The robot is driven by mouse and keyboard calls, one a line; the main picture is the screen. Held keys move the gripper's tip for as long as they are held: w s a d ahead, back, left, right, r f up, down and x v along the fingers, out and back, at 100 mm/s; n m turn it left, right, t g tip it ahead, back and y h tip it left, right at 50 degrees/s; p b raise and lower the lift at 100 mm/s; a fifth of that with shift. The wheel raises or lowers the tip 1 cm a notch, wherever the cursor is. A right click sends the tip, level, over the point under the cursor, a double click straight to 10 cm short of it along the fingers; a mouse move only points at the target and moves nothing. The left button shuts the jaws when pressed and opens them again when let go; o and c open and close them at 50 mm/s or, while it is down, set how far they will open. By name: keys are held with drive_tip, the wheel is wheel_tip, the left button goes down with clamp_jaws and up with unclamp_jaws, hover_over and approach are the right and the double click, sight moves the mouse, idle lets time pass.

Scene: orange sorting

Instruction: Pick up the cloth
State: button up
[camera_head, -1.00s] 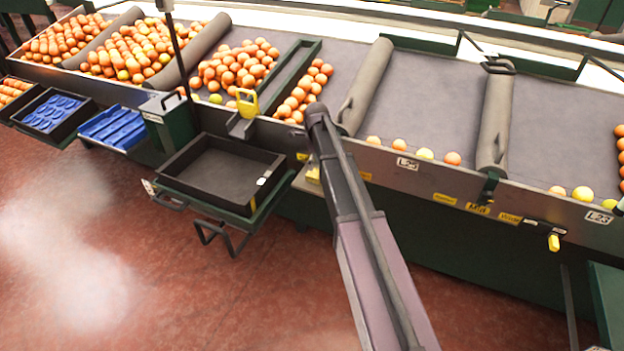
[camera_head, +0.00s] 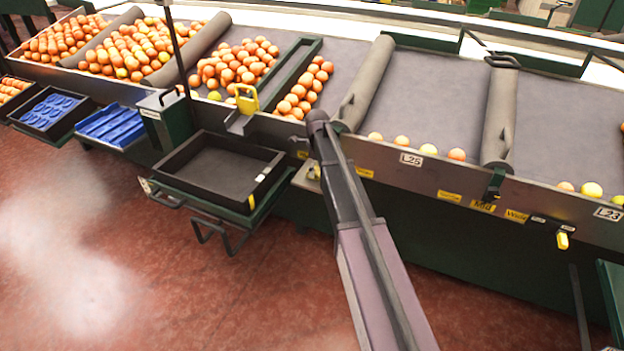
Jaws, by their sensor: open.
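I cannot make out a cloth anywhere in the head view. My arm reaches up from the bottom right to a dark rounded joint in front of the sorting line's edge. My gripper does not show; it may be hidden behind or beyond that joint.
The sorting line (camera_head: 440,100) crosses the view, with oranges (camera_head: 240,65) in its left bays and a few along its front edge. An empty black tray (camera_head: 215,168) juts out left of my arm. Blue trays (camera_head: 110,125) stand farther left. The red floor (camera_head: 190,290) in front is clear.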

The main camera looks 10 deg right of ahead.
drive_tip(key=shift+f, duration=0.4)
idle(0.3)
drive_tip(key=c, duration=1)
